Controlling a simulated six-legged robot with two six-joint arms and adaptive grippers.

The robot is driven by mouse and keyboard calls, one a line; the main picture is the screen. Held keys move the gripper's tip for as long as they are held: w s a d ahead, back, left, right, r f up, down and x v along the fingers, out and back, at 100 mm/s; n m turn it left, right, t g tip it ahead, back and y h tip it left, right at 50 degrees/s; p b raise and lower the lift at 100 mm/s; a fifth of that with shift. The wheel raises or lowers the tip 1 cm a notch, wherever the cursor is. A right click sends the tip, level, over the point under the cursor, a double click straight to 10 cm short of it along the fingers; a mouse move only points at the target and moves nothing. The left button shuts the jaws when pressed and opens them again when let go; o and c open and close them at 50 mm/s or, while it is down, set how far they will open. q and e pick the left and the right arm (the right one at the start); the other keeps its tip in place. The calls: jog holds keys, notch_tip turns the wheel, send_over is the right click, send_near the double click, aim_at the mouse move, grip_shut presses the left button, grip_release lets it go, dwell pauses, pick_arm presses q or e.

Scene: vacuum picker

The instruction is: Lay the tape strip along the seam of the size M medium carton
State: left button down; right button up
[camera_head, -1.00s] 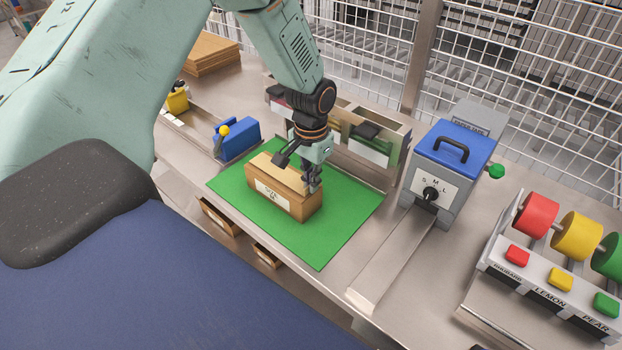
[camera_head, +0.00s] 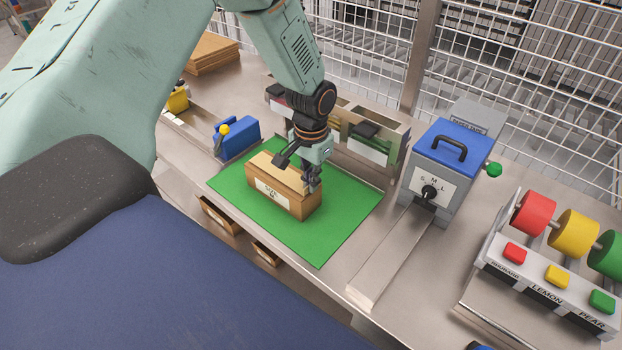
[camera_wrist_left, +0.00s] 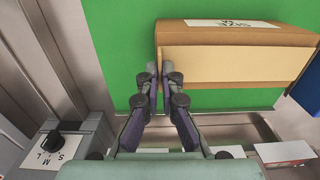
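The carton (camera_head: 298,207), brown with a white "SIZE" label, sits closed on the green mat (camera_head: 330,235). Its size letter is too small to read surely. A pale tan band (camera_head: 277,171) runs lengthwise along its top and also shows in the left wrist view (camera_wrist_left: 235,67). I cannot tell whether this is the tape strip or bare cardboard. My left gripper (camera_head: 313,185) points down at the carton's right end. In the left wrist view its fingertips (camera_wrist_left: 151,72) are together beside the band's end. No tape shows clearly between them. My right gripper is not in view.
A grey dispenser (camera_head: 440,180) with a blue lid and S-M-L dial stands right of the mat. Red, yellow and green rolls (camera_head: 573,234) stand further right. A blue block (camera_head: 238,138) and bins (camera_head: 370,140) line the back. The mat's front is clear.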

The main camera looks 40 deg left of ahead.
pick_arm(q)
jog(key=shift+w+f, duration=0.1)
jog(key=shift+f, duration=0.15)
jog(key=shift+r, duration=0.1)
jog(key=c, duration=1.9)
grip_release()
jog(key=o, duration=0.5)
jog(key=shift+c, duration=0.2)
jog(key=shift+o, duration=0.3)
jog(key=o, duration=0.7)
jog(key=shift+c, duration=0.2)
